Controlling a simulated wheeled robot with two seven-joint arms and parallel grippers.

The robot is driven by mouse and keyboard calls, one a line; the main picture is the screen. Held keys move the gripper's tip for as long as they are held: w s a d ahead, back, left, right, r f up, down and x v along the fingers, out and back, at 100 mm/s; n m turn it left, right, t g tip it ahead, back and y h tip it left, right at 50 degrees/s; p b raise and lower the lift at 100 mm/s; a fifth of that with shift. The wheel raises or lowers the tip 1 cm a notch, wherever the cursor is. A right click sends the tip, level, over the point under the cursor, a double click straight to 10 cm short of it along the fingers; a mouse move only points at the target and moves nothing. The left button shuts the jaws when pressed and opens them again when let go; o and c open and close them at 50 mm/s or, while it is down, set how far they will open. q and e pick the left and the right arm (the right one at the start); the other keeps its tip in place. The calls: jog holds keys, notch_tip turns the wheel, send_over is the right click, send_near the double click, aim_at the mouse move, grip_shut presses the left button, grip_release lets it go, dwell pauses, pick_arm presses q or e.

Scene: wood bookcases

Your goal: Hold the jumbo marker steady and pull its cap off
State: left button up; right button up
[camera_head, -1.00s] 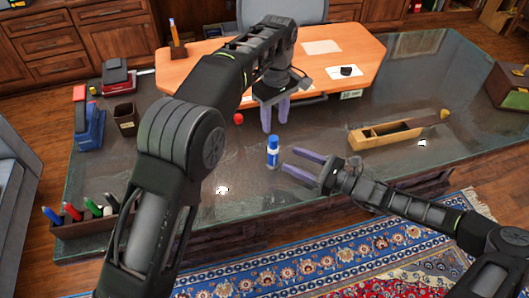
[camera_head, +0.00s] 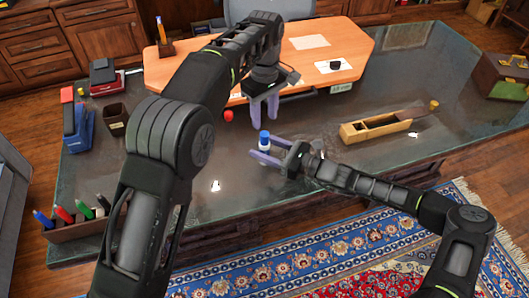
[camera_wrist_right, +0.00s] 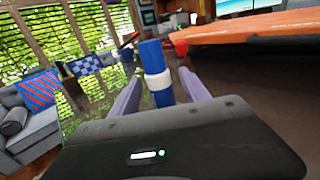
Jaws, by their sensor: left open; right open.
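The jumbo marker (camera_head: 264,139) stands upright on the glass desk top (camera_head: 330,175), blue at the top with a white band. It also shows in the right wrist view (camera_wrist_right: 153,57), with blue below the band. My right gripper (camera_head: 262,147) is open at the marker, one finger on each side. Contact cannot be told, and its fingers hide the marker's lower part in the head view. My left gripper (camera_head: 262,122) is open and empty, with its fingers pointing down just above the marker's top.
A red ball (camera_head: 228,116) lies left of the left gripper. A long wooden box (camera_head: 355,133) lies to the right. A rack of coloured markers (camera_head: 64,234) is at the front left. An orange desk section (camera_head: 355,50) is behind.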

grip_shut()
dwell(0.6)
dwell(0.8)
